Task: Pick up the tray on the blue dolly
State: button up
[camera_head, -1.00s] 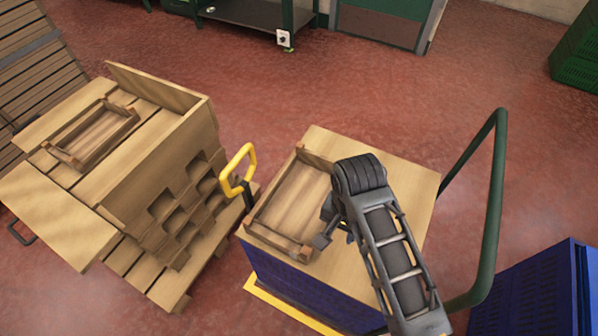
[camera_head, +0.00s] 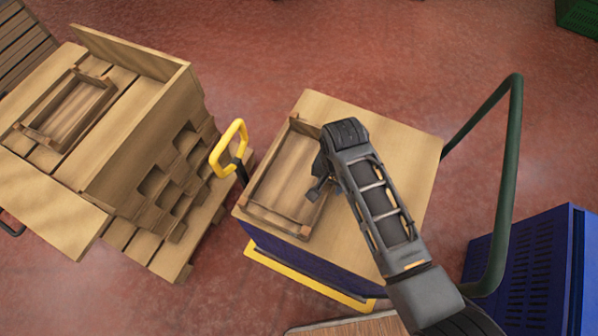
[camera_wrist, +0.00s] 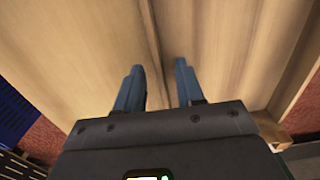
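The wooden tray (camera_head: 274,212) lies on the left side of a wooden board (camera_head: 395,140) on top of the blue dolly (camera_head: 300,266). It is a shallow rectangle and looks empty. My gripper (camera_head: 316,192) points down at the tray's right long side, and my arm hides part of that side. In the wrist view my gripper (camera_wrist: 158,75) has its two blue fingers apart. The edge of the tray's side wall (camera_wrist: 152,35) runs between them. I cannot tell whether either finger touches it.
A second wooden tray (camera_head: 35,136) lies on a wooden pallet stack (camera_head: 150,110) at left. A yellow handle (camera_head: 228,148) stands between stack and dolly. A green rail (camera_head: 512,150) rises at the dolly's right. A blue crate (camera_head: 535,260) stands at right.

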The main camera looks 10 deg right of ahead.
jog(key=shift+f, duration=0.35)
jog(key=shift+c, duration=0.2)
grip_shut()
